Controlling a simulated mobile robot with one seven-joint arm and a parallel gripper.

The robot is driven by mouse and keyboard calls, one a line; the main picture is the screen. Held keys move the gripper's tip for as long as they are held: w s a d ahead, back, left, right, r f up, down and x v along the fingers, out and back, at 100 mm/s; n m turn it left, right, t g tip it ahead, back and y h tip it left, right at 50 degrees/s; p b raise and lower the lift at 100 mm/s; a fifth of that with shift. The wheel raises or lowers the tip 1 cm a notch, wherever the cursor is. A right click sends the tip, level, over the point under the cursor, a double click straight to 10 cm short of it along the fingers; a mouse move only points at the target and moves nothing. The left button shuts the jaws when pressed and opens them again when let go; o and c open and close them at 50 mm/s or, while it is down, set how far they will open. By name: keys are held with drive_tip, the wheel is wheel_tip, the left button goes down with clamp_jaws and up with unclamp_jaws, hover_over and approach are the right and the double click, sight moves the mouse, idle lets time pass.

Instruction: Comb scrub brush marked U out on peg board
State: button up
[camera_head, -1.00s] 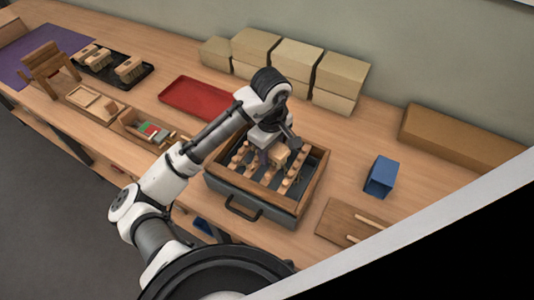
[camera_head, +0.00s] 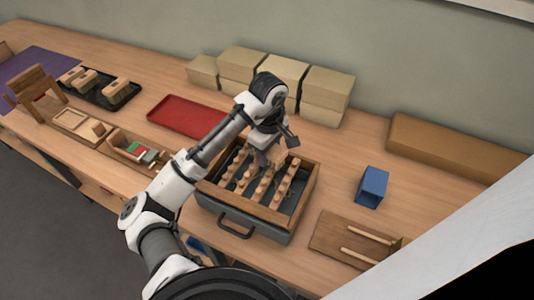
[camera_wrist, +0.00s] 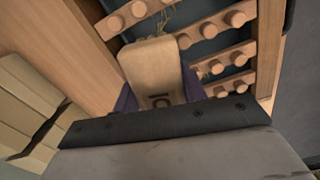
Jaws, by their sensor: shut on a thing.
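My gripper (camera_head: 268,157) is shut on a wooden scrub brush (camera_wrist: 152,68), which fills the space between the fingers in the wrist view. A dark mark, seen upside down and partly cut off by the gripper, shows on its top; it looks like a U. The brush is partly hidden behind my wrist in the head view (camera_head: 279,155). It is over the back part of the peg board (camera_head: 310,180), a wooden-framed box with rows of wooden pegs. Straw-coloured bristle bits show by the pegs in the wrist view. Whether the bristles touch the pegs is hidden.
A red tray (camera_head: 185,117) lies behind to the left. Several brushes stand on a black tray (camera_head: 103,99) at the far left. A blue box (camera_head: 372,187) and a wooden board with rods (camera_head: 335,232) are on the right. Tan boxes (camera_head: 245,66) line the wall.

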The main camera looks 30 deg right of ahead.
drive_tip(key=shift+r, duration=2.9)
drive_tip(key=o, duration=0.4)
drive_tip(key=c, duration=0.4)
drive_tip(key=s+a+r, duration=0.2)
drive_tip(key=s+a, duration=0.2)
drive_tip(key=a, duration=0.2)
drive_tip(key=f+b, duration=0.4)
drive_tip(key=b, duration=0.1)
drive_tip(key=s+f+b, duration=0.1)
drive_tip(key=f+b, duration=0.1)
drive_tip(key=b, duration=0.1)
drive_tip(key=shift+a+f, duration=0.15)
drive_tip(key=shift+f, duration=0.2)
